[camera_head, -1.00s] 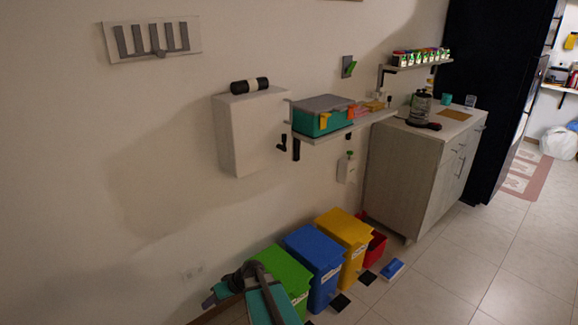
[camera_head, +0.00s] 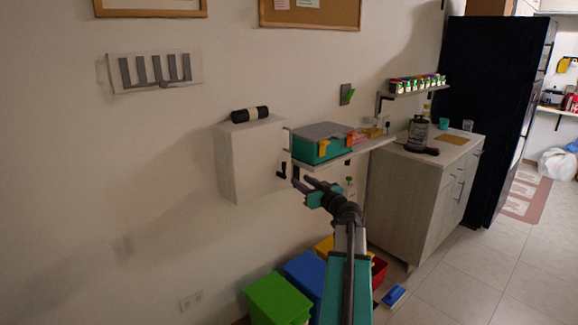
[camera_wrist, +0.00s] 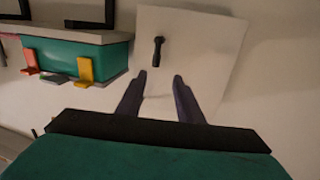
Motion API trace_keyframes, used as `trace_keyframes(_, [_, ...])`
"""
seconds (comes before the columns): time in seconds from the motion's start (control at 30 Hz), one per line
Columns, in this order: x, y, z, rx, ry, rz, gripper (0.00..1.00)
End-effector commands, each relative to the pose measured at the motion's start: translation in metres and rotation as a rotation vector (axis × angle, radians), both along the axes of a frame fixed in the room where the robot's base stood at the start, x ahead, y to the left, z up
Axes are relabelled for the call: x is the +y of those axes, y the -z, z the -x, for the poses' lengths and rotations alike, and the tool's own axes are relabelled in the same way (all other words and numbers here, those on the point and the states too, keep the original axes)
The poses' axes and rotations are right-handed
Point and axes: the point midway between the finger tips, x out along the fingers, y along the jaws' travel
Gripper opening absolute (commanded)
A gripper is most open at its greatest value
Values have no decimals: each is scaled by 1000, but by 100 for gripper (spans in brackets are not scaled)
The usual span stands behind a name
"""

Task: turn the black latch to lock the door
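The black latch (camera_head: 282,170) is on the front of a white wall cabinet (camera_head: 246,160). In the wrist view the latch (camera_wrist: 158,50) stands out against the pale cabinet door (camera_wrist: 205,45), with its handle pointing down. My gripper (camera_wrist: 160,77) is open, its two dark fingers spread apart and nothing between them. Its fingertips lie just below the latch in the wrist view, apart from it. In the head view my gripper (camera_head: 300,182) is just right of the latch, below the wall shelf.
A shelf (camera_head: 350,152) with a teal toolbox (camera_head: 318,150) sits close above and right of my gripper. Green (camera_head: 278,299) and blue bins stand on the floor below. A black roll (camera_head: 250,114) lies on top of the cabinet.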

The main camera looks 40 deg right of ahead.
Motion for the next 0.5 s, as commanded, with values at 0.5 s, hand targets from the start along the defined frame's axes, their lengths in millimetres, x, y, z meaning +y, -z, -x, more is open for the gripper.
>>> trace_keyframes(0.5, [-7,-9,4,-13,13,13,33])
